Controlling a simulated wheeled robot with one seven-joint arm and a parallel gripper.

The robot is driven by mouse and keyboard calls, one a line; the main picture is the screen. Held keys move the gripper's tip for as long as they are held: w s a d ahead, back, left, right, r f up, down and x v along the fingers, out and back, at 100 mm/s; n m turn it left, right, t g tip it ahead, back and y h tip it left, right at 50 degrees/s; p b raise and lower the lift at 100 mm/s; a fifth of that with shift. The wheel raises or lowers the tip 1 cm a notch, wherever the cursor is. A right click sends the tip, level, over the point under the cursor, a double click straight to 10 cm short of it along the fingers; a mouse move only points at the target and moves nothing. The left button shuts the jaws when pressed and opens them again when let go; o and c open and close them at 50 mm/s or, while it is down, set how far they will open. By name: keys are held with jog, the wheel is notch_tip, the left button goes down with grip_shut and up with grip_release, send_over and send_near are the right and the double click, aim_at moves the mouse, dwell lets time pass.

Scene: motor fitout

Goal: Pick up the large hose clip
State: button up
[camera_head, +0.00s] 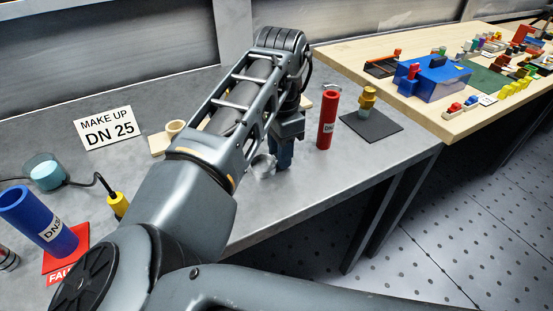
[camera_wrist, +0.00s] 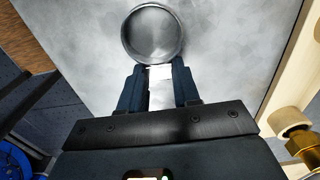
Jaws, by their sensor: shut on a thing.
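The large hose clip is a silvery metal ring (camera_wrist: 152,35), seen in the wrist view just beyond my fingertips. In the head view it shows as a small shiny ring (camera_head: 262,166) beside my gripper, low over the grey bench. My gripper (camera_head: 284,158) points down, its dark blue fingers shut on the clip. In the wrist view, a pale piece of it lies between the two fingers (camera_wrist: 159,88). My arm hides part of the bench around it. I cannot tell whether the clip touches the bench top.
A red labelled cylinder (camera_head: 327,122) stands close right of my gripper. A brass fitting (camera_head: 368,100) stands on a dark mat behind it. Left are a "DN 25" sign (camera_head: 108,129), a blue tube (camera_head: 38,222) and a yellow cable end (camera_head: 118,205). A crowded wooden table (camera_head: 345,55) adjoins at right.

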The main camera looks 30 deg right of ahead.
jog(key=c, duration=0.4)
jog(key=shift+r, duration=0.1)
